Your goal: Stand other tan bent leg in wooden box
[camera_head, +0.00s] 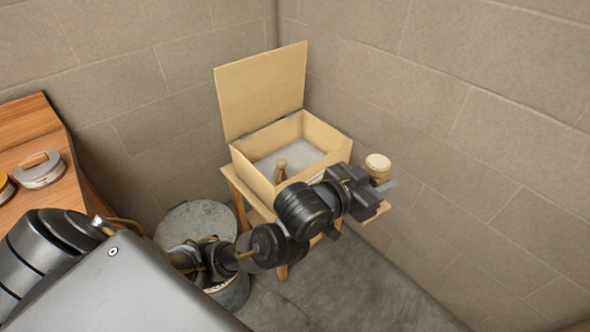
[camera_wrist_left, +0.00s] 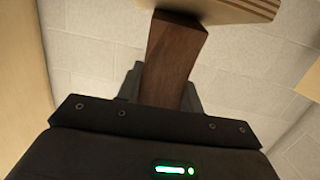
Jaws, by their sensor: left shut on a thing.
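My left gripper (camera_head: 382,187) is in front of the right side of the open wooden box (camera_head: 318,167). In the left wrist view its fingers (camera_wrist_left: 163,92) are shut on a dark brown wooden piece (camera_wrist_left: 172,55). A pale layered wooden edge (camera_wrist_left: 215,8) shows at the far end of that piece; I cannot tell if they are joined. A small brown and tan piece (camera_head: 281,171) stands inside the box, its lower end partly hidden. I cannot tell for certain which piece is the tan bent leg. My right gripper is out of view.
The box sits on a small wooden table (camera_head: 236,190) in the wall corner, lid (camera_head: 262,90) raised. A pale round-topped object (camera_head: 377,163) shows beside my gripper. A grey drum (camera_head: 198,222) stands left. A wooden bench (camera_head: 27,135) holds round tools (camera_head: 42,172).

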